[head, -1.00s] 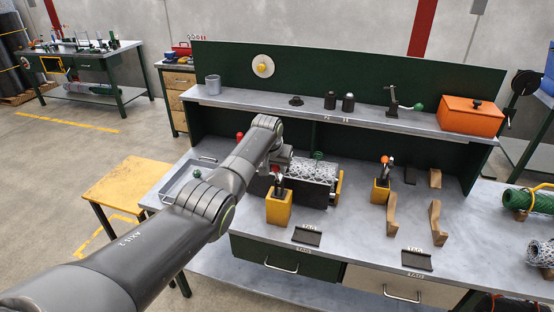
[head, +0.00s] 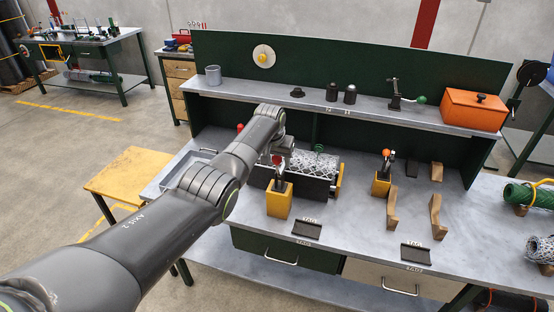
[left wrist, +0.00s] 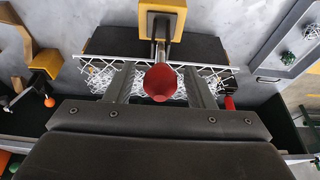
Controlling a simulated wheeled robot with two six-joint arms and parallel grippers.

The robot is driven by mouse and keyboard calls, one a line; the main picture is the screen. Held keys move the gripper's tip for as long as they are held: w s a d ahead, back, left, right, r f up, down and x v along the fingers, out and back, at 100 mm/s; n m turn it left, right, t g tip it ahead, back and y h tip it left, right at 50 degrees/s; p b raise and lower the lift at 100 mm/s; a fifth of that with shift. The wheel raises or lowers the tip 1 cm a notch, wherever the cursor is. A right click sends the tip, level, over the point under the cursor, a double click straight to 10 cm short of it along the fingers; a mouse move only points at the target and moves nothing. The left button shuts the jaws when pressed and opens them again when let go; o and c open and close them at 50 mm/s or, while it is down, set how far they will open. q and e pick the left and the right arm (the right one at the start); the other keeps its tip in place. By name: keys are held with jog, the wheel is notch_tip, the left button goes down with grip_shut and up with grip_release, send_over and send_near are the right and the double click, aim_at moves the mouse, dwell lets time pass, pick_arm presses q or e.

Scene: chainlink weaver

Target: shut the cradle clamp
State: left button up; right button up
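The cradle (head: 312,188) is a dark trough on the bench holding a roll of white chain-link mesh (head: 316,163). In front of it stands a yellow block (head: 279,200) with an upright metal lever and red ball knob (head: 277,159). My left gripper (left wrist: 161,88) is open, its two fingers on either side of the red knob (left wrist: 160,82). Gaps show between knob and fingers in the left wrist view; whether anything touches is unclear. The yellow block (left wrist: 161,18) and mesh (left wrist: 102,76) lie beyond the fingers. My right gripper is out of view.
A second yellow block (head: 382,186) with an orange-knobbed lever stands to the right, near wooden pieces (head: 392,207). A metal tray (head: 172,178) lies at left. A shelf (head: 340,106) runs behind. The front bench surface is mostly clear.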

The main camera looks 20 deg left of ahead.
pick_arm(q)
jog(key=shift+s+r, duration=0.1)
jog(key=shift+v, duration=0.8)
jog(key=b+v, duration=0.3)
jog(key=v, duration=1.2)
jog(key=shift+r+b, duration=0.25)
jog(key=shift+b, duration=0.1)
